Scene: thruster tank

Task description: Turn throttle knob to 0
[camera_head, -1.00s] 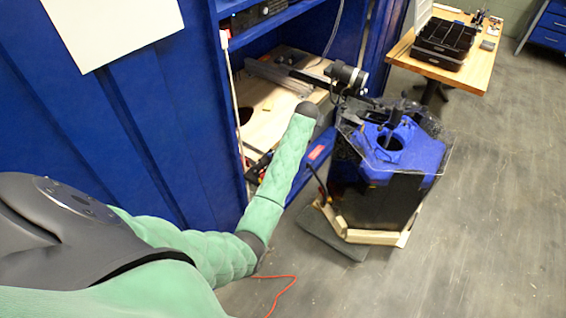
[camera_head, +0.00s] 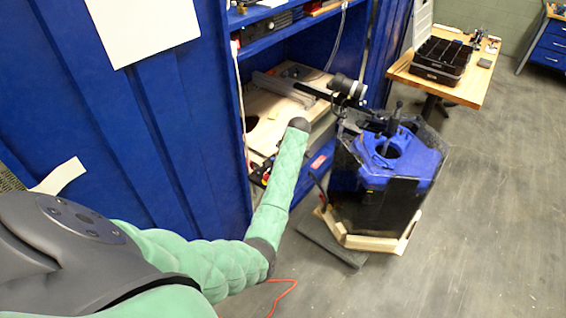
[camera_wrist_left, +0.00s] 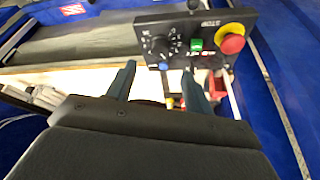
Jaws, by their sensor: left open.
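In the left wrist view, a black control panel (camera_wrist_left: 212,60) is at the top centre. It carries a round black throttle knob (camera_wrist_left: 161,46) with white dial marks, a green switch (camera_wrist_left: 196,44) and a red stop button (camera_wrist_left: 232,42) on a yellow ring. My left gripper (camera_wrist_left: 158,70) is open and empty. Its two dark fingers point up toward the panel, with the tips just below the knob and apart from it in the picture. The knob's exact setting is too small to read. My right gripper is not in view.
A blue and black tank (camera_head: 385,195) stands on a wooden base right of my left arm. A blue cabinet (camera_head: 170,110) with open shelves is at the left. A wooden table (camera_head: 470,92) with a black tray (camera_head: 443,60) is at the back right. The floor at right is clear.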

